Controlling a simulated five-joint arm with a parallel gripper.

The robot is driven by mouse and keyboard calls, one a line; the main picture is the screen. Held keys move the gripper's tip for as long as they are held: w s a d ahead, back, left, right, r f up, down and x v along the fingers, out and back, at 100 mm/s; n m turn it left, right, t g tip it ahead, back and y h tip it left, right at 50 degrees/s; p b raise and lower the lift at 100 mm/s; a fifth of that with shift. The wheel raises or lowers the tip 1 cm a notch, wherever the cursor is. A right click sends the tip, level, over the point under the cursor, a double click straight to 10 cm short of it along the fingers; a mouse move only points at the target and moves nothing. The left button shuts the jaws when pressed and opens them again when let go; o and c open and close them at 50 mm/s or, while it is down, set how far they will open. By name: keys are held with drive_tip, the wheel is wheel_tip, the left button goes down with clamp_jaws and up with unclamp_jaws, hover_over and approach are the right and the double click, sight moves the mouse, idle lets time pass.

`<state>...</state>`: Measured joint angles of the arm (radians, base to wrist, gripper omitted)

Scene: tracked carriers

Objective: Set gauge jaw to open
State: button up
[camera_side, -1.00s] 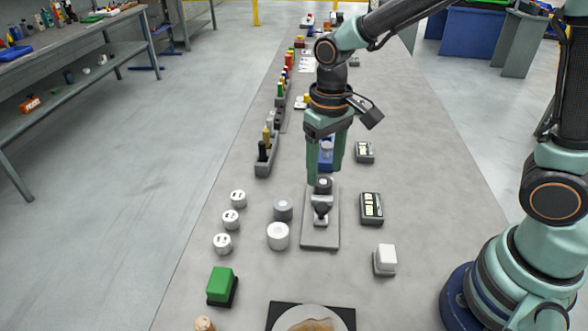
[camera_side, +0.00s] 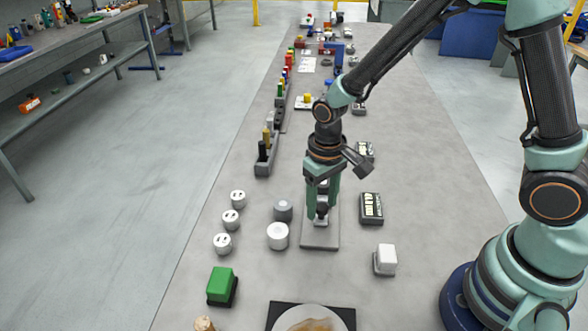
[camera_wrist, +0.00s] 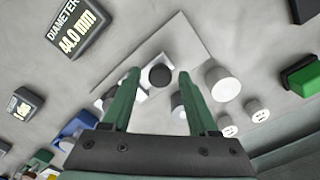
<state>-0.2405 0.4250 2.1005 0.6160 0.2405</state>
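The gauge stands on a light grey plate (camera_side: 320,241), whose bare part also shows in the wrist view (camera_wrist: 190,35). Its dark round knob (camera_wrist: 160,75) sits over a pale metal body (camera_wrist: 153,97). My gripper (camera_side: 322,212) is low over the gauge, fingers pointing down. In the wrist view the green fingers of my gripper (camera_wrist: 158,78) are apart, with the knob between them and a gap on each side. Whether the jaw is open or shut is hard to tell, as the fingers partly hide it. A dark display box (camera_wrist: 80,30) reads "DIAMETER 44.0 mm".
Left of the plate stand a grey cylinder (camera_side: 283,210), a white cylinder (camera_side: 278,236) and small white round pieces (camera_side: 231,219). The display box (camera_side: 371,208) and a white block (camera_side: 385,259) stand right. A green block (camera_side: 221,284) and a plate (camera_side: 312,318) are nearer.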

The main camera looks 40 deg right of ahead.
clamp_jaws()
idle(1.2)
